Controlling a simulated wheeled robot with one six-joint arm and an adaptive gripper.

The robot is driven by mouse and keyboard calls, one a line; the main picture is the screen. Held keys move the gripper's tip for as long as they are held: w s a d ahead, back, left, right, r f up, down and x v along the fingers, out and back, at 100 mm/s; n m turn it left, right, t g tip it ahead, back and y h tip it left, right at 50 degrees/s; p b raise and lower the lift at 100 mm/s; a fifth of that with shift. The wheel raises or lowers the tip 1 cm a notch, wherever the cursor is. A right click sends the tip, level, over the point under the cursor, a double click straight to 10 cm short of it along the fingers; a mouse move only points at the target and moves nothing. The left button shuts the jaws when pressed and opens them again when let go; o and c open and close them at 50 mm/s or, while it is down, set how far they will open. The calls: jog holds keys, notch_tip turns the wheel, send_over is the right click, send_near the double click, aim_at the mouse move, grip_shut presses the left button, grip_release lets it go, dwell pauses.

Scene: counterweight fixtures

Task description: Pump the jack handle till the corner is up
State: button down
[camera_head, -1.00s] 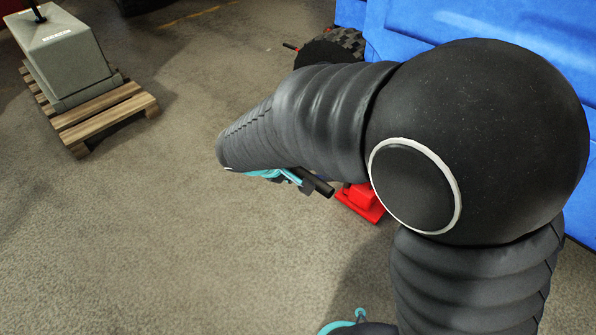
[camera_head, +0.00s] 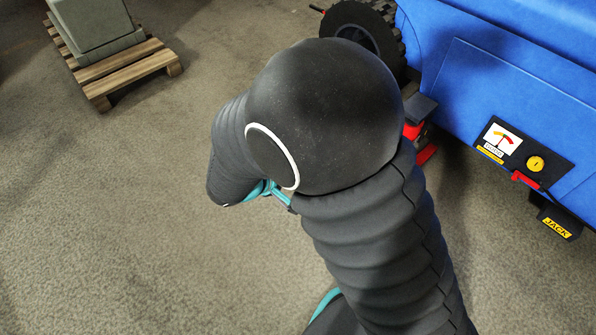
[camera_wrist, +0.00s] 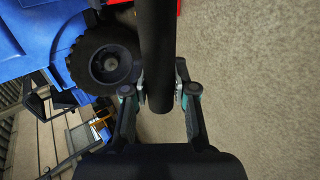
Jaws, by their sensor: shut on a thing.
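The jack handle (camera_wrist: 158,45) is a thick black bar running down from the top middle of the wrist view. My gripper (camera_wrist: 161,88) is shut on it, with one finger on each side near its lower free end. In the head view my arm hides the handle and most of the gripper; a bit of teal (camera_head: 264,188) shows below the arm. The red jack (camera_head: 426,152) stands beside the blue machine (camera_head: 500,70), partly behind my arm. A dark block (camera_head: 420,108) sits over it. I cannot tell how high the corner is.
A dial (camera_head: 501,139) and a yellow knob (camera_head: 535,163) are on the machine's side, above a JACK label (camera_head: 557,228). A black wheel (camera_head: 356,32) is at its end. A grey weight (camera_head: 92,28) stands on a wooden pallet (camera_head: 125,68). Floor at lower left is clear.

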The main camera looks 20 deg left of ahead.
jog(key=w+d+r+g+y+p, duration=0.1)
jog(key=w+d+r+g+p, duration=0.1)
jog(key=w+r+p, duration=0.5)
jog(key=w+d+r+g+y+p, duration=0.1)
jog(key=w+d+r+g+p, duration=0.2)
jog(key=w+r+p, duration=0.3)
notch_tip(320, 180, up, 4)
jog(key=shift+w+d+p, duration=0.35)
jog(key=shift+d+p, duration=0.05)
jog(key=shift+p, duration=0.55)
